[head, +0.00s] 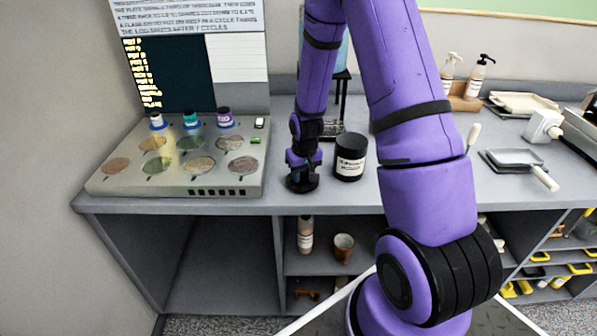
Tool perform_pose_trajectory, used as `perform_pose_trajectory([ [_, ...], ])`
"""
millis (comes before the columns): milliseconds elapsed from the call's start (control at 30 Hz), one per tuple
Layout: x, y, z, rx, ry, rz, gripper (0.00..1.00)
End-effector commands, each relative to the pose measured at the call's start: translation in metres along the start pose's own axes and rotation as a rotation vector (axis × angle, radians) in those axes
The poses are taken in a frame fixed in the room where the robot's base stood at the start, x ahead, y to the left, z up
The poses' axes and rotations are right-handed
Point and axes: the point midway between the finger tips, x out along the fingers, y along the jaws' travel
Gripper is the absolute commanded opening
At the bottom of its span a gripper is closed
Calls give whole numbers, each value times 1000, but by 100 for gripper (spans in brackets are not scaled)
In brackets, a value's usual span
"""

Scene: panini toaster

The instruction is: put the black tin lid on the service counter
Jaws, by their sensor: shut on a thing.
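The black tin lid (302,185) is a small dark disc near the front edge of the grey service counter (410,195). My gripper (303,172) points down and is shut on the lid from above. The lid is at or very close to the counter surface; I cannot tell whether it touches. The fingertips are small and dark against the lid. A black tin (350,158) with a white label stands upright just right of my gripper, apart from the lid.
A sample board (225,185) with coloured discs and several small bottles stands on the left. Pump bottles (480,75) and white trays (515,160) are at the right. My arm hides the counter's middle. Open shelves lie below the counter, holding a bottle (305,235) and a cup (343,245).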

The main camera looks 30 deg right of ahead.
Motion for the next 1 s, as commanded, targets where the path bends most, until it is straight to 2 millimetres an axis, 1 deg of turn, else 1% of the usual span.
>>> perform_pose_trajectory([
  [33,3,1,1,1,0,0,13],
  [367,5,1,2,1,0,0,13],
  [400,6,1,2,1,0,0,39],
  [467,5,1,1,1,1,0,53],
  [500,5,1,1,1,1,0,62],
  [833,3,1,1,1,2,0,62],
  [1000,-12,1,0,2,4,0,62],
])
